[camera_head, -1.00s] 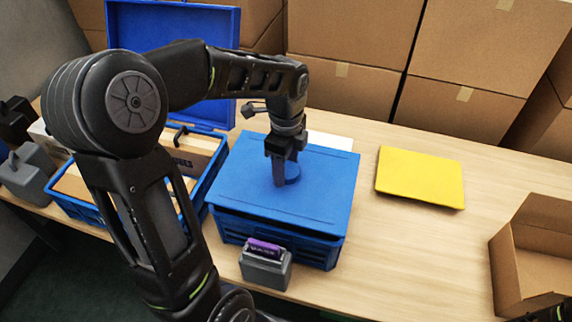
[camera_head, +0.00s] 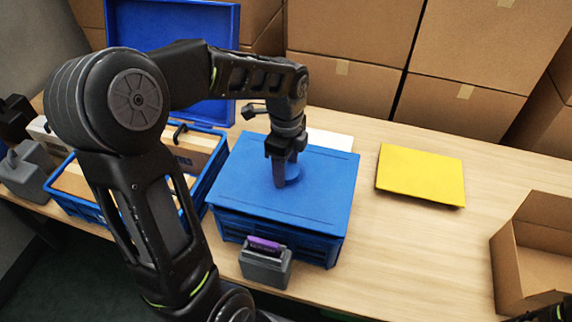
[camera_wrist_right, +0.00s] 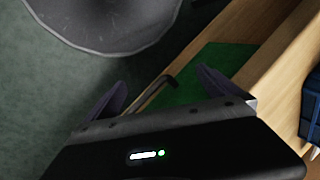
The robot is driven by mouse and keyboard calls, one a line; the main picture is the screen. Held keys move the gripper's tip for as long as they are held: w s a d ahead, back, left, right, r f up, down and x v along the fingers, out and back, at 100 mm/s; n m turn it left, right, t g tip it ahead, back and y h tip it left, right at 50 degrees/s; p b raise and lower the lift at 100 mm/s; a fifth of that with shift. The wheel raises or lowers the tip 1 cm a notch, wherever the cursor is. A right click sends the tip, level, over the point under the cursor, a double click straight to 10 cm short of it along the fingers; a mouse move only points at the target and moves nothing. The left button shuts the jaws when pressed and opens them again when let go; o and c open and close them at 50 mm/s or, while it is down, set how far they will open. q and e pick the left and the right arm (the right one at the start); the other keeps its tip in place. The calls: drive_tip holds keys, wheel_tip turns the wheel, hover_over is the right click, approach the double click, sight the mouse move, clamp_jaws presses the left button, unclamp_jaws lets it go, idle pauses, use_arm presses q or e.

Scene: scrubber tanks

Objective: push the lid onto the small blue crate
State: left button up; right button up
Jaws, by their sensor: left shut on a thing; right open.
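The blue lid (camera_head: 325,185) lies over the top of the small blue crate (camera_head: 318,247) on the wooden table, and only a thin dark line shows between them along the front. The far and left edges of the crate are hidden under the lid. My right gripper (camera_wrist_right: 160,95) is open and empty in the right wrist view, away from the crate.
A larger open blue crate (camera_head: 85,208) with packed contents stands left, its lid raised. A grey block with a purple top (camera_head: 265,262) stands before the small crate. A yellow panel (camera_head: 420,175) and an open cardboard box (camera_head: 530,255) lie right, with bare table between.

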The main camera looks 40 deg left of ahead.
use_arm(q)
drive_tip(key=shift+f+b, duration=0.7)
drive_tip(key=shift+f, duration=0.55)
idle(1.5)
drive_tip(key=o, duration=2.1)
drive_tip(key=shift+c, duration=0.2)
drive_tip(key=shift+r, duration=0.1)
drive_tip(key=shift+r+p, duration=2.95)
drive_tip(key=shift+r, duration=0.5)
